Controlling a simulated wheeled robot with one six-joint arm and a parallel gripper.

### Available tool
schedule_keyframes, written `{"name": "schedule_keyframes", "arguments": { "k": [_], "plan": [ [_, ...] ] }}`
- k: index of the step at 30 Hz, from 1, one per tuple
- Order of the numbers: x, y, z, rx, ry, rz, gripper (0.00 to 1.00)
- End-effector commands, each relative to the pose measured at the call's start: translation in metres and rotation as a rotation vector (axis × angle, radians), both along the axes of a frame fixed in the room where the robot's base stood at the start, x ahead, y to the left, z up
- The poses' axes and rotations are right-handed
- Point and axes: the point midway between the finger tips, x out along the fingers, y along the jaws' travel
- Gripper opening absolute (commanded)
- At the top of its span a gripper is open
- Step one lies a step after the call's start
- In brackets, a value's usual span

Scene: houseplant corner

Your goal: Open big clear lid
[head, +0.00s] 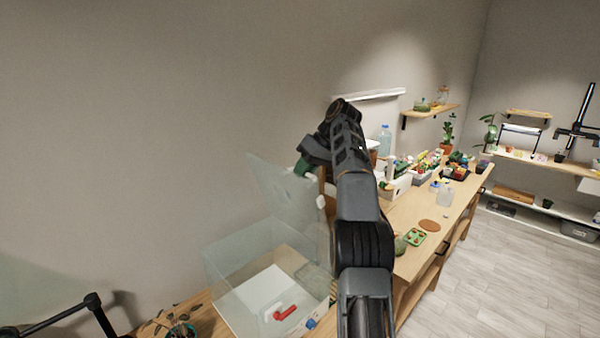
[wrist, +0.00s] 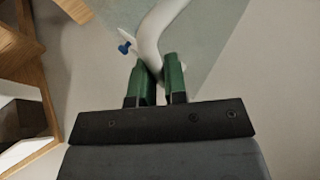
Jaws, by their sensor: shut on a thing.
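The big clear lid (head: 272,192) stands raised and tilted at the back of a clear box (head: 228,278), near the wall. In the wrist view the lid's see-through sheet (wrist: 210,35) spreads behind a white curved handle (wrist: 152,40). My gripper (wrist: 160,75) has green fingers, shut on the white handle. In the head view my gripper (head: 303,168) is at the lid's upper right edge, and my arm hides part of the lid's right side.
A red object (head: 285,313) lies inside the clear box. A plant (head: 180,325) stands at the lower left. The floor at right is clear.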

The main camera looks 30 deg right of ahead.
Motion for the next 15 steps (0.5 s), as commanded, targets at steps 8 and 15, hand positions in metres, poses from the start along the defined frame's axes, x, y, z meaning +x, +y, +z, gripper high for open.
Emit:
{"name": "schedule_keyframes", "arguments": {
  "k": [8,15],
  "plan": [
    [0.0023,-0.0044,-0.0104,0.003,0.02,-0.001,0.0],
    [0.0024,-0.0046,-0.0103,0.003,0.019,-0.001,0.14]
  ]
}}
